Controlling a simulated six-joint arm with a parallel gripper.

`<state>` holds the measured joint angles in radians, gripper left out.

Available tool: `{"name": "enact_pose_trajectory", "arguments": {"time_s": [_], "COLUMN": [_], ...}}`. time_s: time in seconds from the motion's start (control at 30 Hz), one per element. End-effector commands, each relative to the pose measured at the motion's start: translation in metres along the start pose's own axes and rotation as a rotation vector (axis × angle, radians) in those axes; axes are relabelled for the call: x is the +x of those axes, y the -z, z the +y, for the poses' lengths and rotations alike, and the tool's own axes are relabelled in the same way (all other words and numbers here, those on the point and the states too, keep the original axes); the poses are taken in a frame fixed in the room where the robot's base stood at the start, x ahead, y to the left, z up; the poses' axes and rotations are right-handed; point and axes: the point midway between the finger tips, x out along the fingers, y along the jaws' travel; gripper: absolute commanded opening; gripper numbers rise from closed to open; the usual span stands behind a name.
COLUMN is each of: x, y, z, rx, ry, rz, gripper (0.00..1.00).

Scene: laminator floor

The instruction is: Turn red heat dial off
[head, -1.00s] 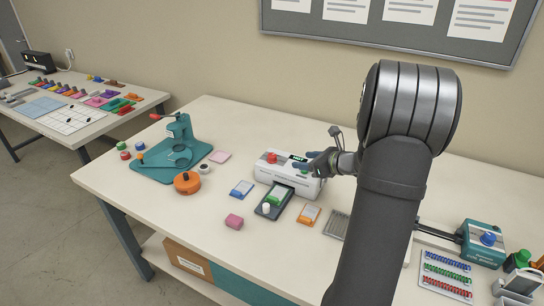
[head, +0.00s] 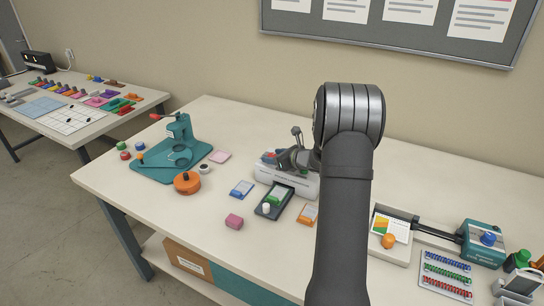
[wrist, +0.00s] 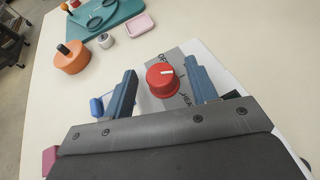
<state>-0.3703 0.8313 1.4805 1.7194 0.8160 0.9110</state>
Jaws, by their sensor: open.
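The red heat dial (wrist: 163,80) is a round red knob with a white pointer mark, on a grey label plate of the white laminator (head: 290,183). In the wrist view the pointer is turned sideways, and part of the word "OFF" shows on the plate above the dial. My gripper (wrist: 163,87) is open, with one blue finger on each side of the dial. I cannot tell whether the fingers touch it. In the head view my gripper (head: 272,156) is over the laminator's left part, and my arm hides some of it.
A green and white card lies on the dark tray (head: 264,212) before the laminator. A blue card (head: 242,188), a pink block (head: 234,221) and an orange card (head: 308,214) lie nearby. A teal press (head: 172,158) and an orange knob-topped disc (head: 187,183) stand left.

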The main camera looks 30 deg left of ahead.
Motion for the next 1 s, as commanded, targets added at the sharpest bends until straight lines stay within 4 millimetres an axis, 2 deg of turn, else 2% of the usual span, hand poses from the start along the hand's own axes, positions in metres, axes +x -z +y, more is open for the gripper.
{"name": "enact_pose_trajectory", "arguments": {"time_s": [0.17, 0.47, 0.6, 0.7, 1.0], "x": [0.0136, 0.0152, 0.015, 0.015, 0.0147], "y": [0.0001, -0.0002, -0.0001, -0.0001, 0.0003], "z": [0.0005, 0.0002, 0.0002, 0.0002, -0.0001], "rx": [0.0, 0.0, 0.0, 0.0, -0.014], "ry": [-0.001, 0.0, 0.0, 0.0, -0.031], "rz": [0.0, 0.0, 0.0, 0.0, 0.0], "gripper": [0.53, 0.53, 0.25, 0.09, 0.09]}}
